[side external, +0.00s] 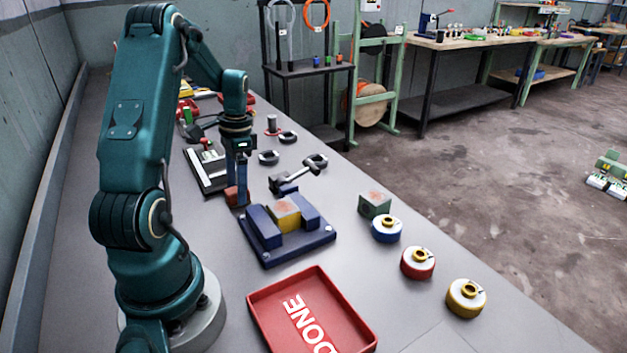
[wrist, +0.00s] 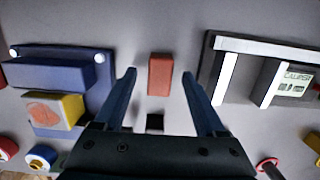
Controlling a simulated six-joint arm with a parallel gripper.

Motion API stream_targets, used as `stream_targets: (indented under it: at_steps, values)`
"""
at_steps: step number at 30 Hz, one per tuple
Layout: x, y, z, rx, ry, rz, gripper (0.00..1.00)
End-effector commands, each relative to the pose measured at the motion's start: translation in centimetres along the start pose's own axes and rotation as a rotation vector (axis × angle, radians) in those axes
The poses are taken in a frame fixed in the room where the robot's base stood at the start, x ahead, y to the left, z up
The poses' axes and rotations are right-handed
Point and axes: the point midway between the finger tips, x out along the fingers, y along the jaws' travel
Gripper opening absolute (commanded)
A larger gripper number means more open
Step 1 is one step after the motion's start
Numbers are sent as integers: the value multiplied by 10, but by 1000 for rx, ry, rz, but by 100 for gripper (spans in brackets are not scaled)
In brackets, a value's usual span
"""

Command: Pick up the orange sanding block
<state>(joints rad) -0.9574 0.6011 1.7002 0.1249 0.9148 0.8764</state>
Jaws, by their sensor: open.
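The orange sanding block (wrist: 160,74) lies on the grey bench in the wrist view. It is a small reddish-orange block, just beyond the fingertips and between their lines. In the side view the block (side external: 231,196) shows low beside my gripper's fingers, partly hidden by them. My gripper (wrist: 160,76) is open and empty, with one blue finger to each side of the block. In the side view my gripper (side external: 238,195) points down close to the bench. I cannot tell exactly how high the fingertips are above the bench.
A blue vise fixture (side external: 286,232) holding a yellow block stands nearby. A caliper gauge (side external: 206,167) lies on the other side. A red DONE tray (side external: 262,318) is at the front. Blue, red (side external: 418,263) and yellow round pieces line the bench's right edge.

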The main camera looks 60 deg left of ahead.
Motion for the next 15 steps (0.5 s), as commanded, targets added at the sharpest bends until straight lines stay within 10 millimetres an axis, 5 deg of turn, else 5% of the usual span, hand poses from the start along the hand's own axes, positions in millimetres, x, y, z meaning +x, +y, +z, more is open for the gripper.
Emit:
stream_targets:
  at_steps: [13,15]
  values:
    - [15,0,0,1,1,-2,72]
    - [15,0,0,1,1,-2,46]
